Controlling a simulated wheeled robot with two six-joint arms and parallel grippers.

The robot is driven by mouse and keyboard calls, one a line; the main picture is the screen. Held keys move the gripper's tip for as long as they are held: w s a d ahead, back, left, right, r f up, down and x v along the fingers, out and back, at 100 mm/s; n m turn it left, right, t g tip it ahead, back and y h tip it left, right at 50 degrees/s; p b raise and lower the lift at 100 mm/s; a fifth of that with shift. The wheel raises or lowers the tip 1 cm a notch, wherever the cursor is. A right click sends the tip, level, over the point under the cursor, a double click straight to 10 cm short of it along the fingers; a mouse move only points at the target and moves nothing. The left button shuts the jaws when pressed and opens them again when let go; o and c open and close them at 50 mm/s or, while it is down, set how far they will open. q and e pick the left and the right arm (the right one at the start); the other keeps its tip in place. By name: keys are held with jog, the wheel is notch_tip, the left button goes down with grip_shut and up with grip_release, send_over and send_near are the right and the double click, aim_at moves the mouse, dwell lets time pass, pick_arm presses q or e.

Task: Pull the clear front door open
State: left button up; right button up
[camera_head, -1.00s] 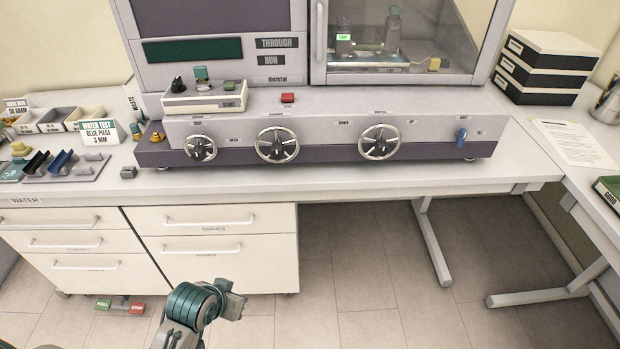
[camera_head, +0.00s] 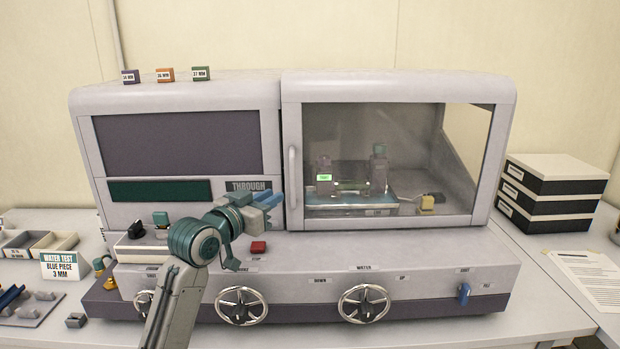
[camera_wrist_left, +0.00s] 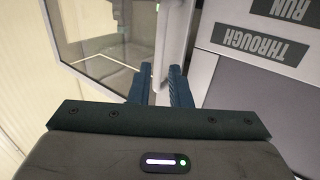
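The clear front door (camera_head: 390,165) is a grey-framed window on the right half of the machine, and it looks shut. Its slim vertical handle (camera_head: 293,176) is on the door's left side. My left gripper (camera_head: 279,201) is raised in front of the machine, its blue fingers just left of the handle's lower part in the head view. In the left wrist view the fingers (camera_wrist_left: 160,76) are apart, with the pale handle bar (camera_wrist_left: 161,38) running up in line with the gap. I cannot tell whether the bar is between the fingertips. My right gripper is not in view.
Below the door are a red stop button (camera_head: 258,247), wheel knobs (camera_head: 364,303) and a blue lever (camera_head: 464,292). Small labelled blocks (camera_head: 165,75) sit on top. Black-and-white boxes (camera_head: 552,190) stand at right. Space in front of the door is clear.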

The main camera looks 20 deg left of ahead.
aim_at(291, 181)
pick_arm(q)
jog(key=w+p, duration=0.1)
jog(key=w+d+r+p, duration=0.1)
jog(key=w+p, duration=0.1)
jog(key=w, duration=0.1)
jog(key=shift+d+r, duration=0.2)
jog(key=shift+r, duration=0.15)
jog(key=x, duration=0.3)
jog(key=shift+w+f+p, duration=0.3)
jog(key=shift+w+p, duration=0.05)
jog(key=shift+p, duration=0.05)
jog(key=shift+w+d, duration=0.15)
jog(key=shift+w, duration=0.3)
jog(key=shift+w+f, duration=0.1)
jog(key=shift+c, duration=0.5)
grip_shut()
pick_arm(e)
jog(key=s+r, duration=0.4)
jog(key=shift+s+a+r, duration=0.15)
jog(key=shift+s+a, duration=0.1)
